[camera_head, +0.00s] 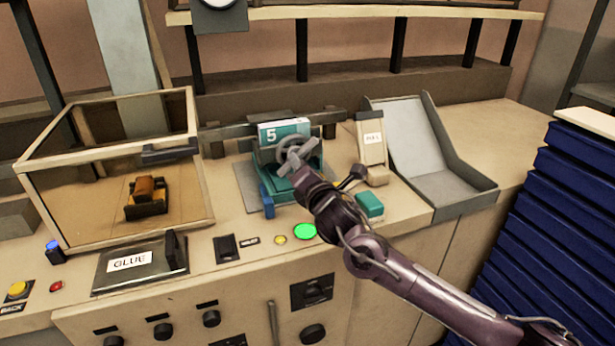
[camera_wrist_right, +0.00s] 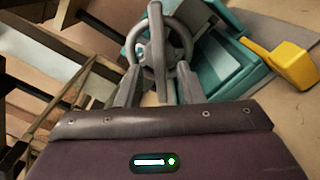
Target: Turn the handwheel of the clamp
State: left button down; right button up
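The clamp (camera_head: 285,156) is a teal press with a "5" on its upper face, standing on the bench. Its grey handwheel (camera_head: 297,150) faces me, and it also shows at the top of the right wrist view (camera_wrist_right: 160,45). My right gripper (camera_head: 291,163) is at the handwheel's lower part. In the right wrist view its two fingers (camera_wrist_right: 158,88) are spread apart. The wheel's bar and lower rim lie between their tips, with a gap on each side. Whether a finger touches the rim is unclear. My left gripper is out of view.
A glass-sided box (camera_head: 120,170) with an orange-brown item and a "GLUE" panel (camera_head: 130,262) are at left. A grey tray (camera_head: 440,180) and a teal block (camera_head: 370,205) are at right. Buttons, including a lit green one (camera_head: 304,231), line the front. Blue stacks (camera_head: 560,220) stand far right.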

jog(key=b+v, duration=0.1)
jog(key=v, duration=0.5)
jog(key=shift+s+d+b, duration=0.15)
jog(key=shift+s+b, duration=0.2)
jog(key=shift+f, duration=0.1)
